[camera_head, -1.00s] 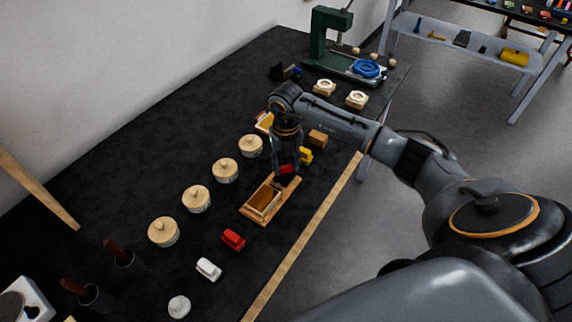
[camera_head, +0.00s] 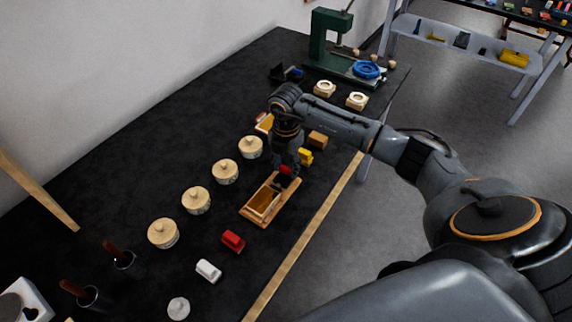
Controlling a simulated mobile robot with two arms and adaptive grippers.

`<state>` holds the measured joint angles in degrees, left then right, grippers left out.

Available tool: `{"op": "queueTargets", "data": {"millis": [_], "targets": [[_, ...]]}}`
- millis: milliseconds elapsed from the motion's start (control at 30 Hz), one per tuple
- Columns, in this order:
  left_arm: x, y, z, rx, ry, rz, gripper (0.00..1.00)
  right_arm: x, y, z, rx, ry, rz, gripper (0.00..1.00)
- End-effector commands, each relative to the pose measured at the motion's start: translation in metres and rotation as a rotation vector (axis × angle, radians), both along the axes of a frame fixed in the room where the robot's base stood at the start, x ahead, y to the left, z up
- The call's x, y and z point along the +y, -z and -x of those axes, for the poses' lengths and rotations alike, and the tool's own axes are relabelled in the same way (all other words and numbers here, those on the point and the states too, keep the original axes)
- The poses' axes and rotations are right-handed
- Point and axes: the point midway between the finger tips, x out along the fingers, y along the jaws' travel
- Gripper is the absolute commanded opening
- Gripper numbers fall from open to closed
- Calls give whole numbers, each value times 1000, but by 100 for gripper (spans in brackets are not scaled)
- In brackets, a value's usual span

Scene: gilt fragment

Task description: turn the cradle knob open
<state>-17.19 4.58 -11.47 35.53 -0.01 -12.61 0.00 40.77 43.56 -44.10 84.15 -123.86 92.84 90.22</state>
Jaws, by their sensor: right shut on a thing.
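The cradle (camera_head: 262,203) is a small open wooden box on a light wooden base, lying on the black bench near its front edge. A small red piece (camera_head: 286,170), seemingly the knob, shows at the cradle's far end. My right gripper (camera_head: 283,170) points down there and is shut on this red piece, which its fingers partly hide. I cannot make out how far the knob is turned. My left gripper is not in view.
Several round wooden-lidded pots (camera_head: 196,200) stand in a row left of the cradle. A red block (camera_head: 233,240) and a white block (camera_head: 208,270) lie nearer. A yellow piece (camera_head: 305,157) and a wooden block (camera_head: 317,139) stand close behind the gripper. A green press (camera_head: 322,42) stands at the back.

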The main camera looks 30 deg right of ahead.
Motion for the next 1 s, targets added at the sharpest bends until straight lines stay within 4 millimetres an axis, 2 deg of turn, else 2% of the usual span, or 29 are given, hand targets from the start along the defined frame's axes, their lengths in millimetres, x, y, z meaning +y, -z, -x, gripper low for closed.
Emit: {"op": "queueTargets", "data": {"millis": [667,700,800,1000], "targets": [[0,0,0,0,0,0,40,-1,0,0,-1,69,1,8],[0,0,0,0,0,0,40,-1,0,0,-1,69,1,41],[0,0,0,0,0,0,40,0,0,0,-1,68,1,62],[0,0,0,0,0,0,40,0,0,0,-1,67,1,62]]}}
